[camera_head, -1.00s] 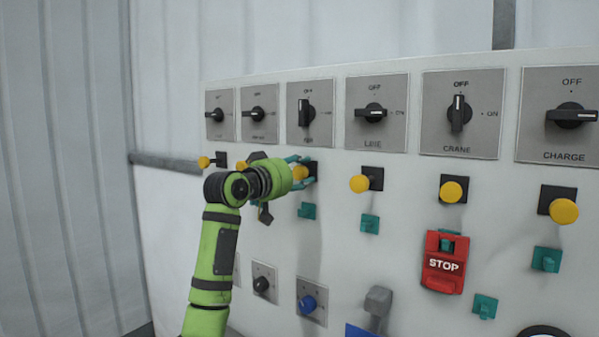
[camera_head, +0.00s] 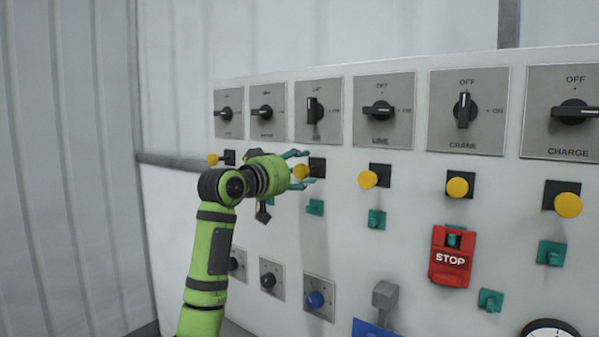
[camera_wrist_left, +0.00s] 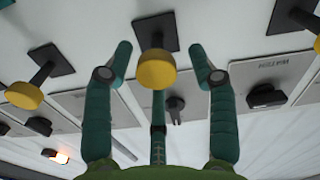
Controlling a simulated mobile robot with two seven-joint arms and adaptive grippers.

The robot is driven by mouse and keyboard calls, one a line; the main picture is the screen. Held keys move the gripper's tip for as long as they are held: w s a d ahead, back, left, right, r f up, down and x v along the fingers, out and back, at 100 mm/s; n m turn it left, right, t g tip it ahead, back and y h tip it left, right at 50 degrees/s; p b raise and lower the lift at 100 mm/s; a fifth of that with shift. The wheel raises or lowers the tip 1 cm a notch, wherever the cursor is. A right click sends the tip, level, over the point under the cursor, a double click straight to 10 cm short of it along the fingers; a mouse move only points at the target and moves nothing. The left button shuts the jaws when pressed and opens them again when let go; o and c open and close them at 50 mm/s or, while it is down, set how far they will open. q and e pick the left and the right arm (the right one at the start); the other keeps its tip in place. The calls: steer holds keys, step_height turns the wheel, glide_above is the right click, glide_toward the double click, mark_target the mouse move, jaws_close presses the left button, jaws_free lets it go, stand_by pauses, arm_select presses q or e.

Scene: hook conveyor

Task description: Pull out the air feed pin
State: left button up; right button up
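The air feed pin is a yellow knob (camera_head: 301,171) on a stem from a black base (camera_head: 317,167), below the switch (camera_head: 314,109) whose label seems to read AIR. My left gripper (camera_head: 305,168) is at this pin, its teal fingers above and below the knob. In the left wrist view the yellow knob (camera_wrist_left: 156,70) stands between the two spread fingers (camera_wrist_left: 160,62), with a visible gap on each side. A dark stem runs from it to the black base (camera_wrist_left: 154,32). My right gripper is not in view.
Similar yellow pins flank it, including the one under LINE (camera_head: 368,179). Teal hooks (camera_head: 315,207) sit below the pins. A red STOP box (camera_head: 451,256) and a blue knob (camera_head: 315,300) are lower on the panel. Free space lies left of the arm.

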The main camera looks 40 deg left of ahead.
arm_select(q)
steer(key=shift+w+f, duration=0.1)
steer(key=s+d, duration=0.1)
steer(key=s, duration=1.1)
steer(key=shift+d, duration=0.2)
